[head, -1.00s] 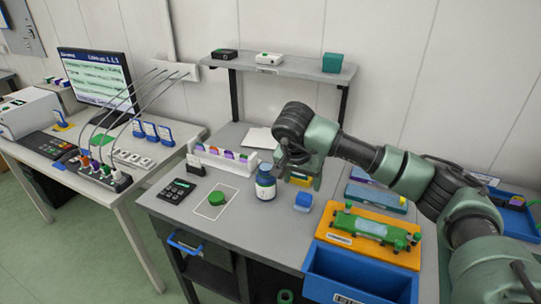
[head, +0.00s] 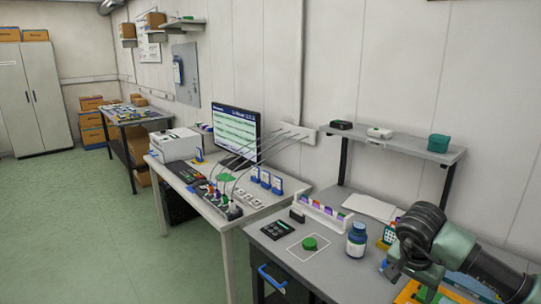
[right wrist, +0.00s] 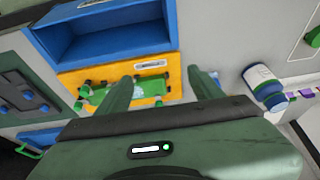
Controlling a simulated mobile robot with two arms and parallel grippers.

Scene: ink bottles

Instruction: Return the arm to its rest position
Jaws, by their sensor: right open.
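My right gripper (head: 393,270) is at the right of the head view, over the grey bench (head: 290,256). It also shows in the right wrist view (right wrist: 162,84), with its two green fingers apart and nothing between them. A blue ink bottle (head: 356,240) with a white label stands upright on the bench, left of the gripper and apart from it. The bottle also shows in the right wrist view (right wrist: 262,78). A round green piece (head: 310,243) lies inside a white outline left of the bottle. My left gripper is out of view.
A blue bin (right wrist: 110,40) and an orange tray (right wrist: 150,68) with a green rack lie below the right gripper. A raised shelf (head: 400,146) runs along the wall behind.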

